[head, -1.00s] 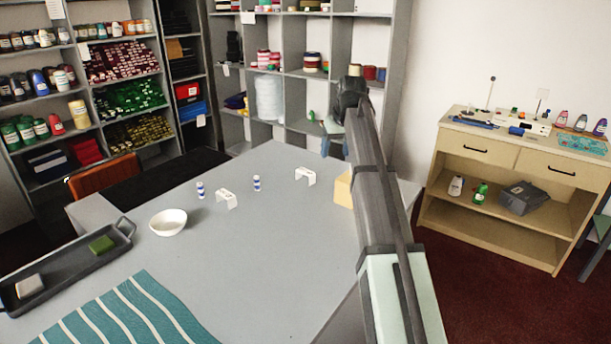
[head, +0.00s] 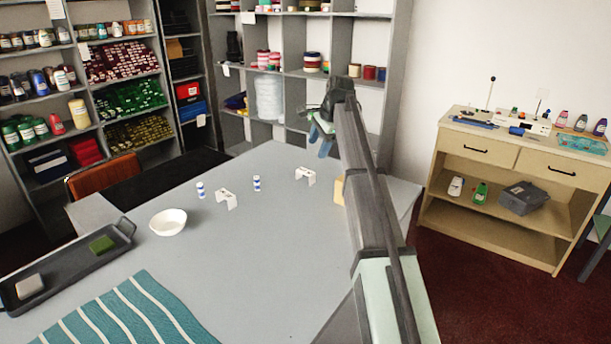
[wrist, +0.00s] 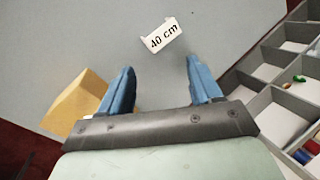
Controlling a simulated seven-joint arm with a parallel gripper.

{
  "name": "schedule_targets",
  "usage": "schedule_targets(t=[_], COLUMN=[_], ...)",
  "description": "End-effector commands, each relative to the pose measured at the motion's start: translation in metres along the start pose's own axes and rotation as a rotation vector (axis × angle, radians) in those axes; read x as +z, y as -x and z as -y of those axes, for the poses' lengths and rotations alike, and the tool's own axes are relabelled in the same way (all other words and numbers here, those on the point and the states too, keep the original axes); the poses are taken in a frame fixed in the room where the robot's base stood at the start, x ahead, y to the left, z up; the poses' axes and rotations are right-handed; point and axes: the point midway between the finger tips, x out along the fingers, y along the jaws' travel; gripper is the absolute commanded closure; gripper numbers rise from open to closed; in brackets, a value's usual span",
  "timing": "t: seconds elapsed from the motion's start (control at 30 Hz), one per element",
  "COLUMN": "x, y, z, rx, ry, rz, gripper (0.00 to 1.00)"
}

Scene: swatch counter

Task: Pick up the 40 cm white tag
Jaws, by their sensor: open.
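The white tag (wrist: 162,37) marked "40 cm" lies on the grey table in the wrist view, ahead of my gripper and apart from it. My gripper (wrist: 161,65) is open and empty, with its two blue fingers spread. In the head view my gripper (head: 321,139) hangs above the far edge of the table. Two small white folded tags stand there, one at right (head: 305,175) and one at left (head: 227,199). Their print is unreadable in that view; the right one, nearer the yellow block, appears to be the 40 cm tag.
A yellow block (wrist: 77,106) sits beside my left finger in the wrist view, partly behind my arm in the head view. Two small white-and-blue bottles (head: 257,183), a white bowl (head: 168,222), a dark tray (head: 125,239) and striped teal cloth (head: 130,315) are on the table. Shelves (head: 345,77) stand behind.

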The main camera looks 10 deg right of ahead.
Motion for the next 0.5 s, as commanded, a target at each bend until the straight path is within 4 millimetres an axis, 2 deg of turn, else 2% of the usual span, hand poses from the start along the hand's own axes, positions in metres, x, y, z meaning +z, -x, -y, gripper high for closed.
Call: schedule_targets(t=[0.5], x=[0.0032], y=[0.0005], z=[0.0066], rx=[-0.011], ry=[-0.914], rz=[0.028], gripper=[0.36])
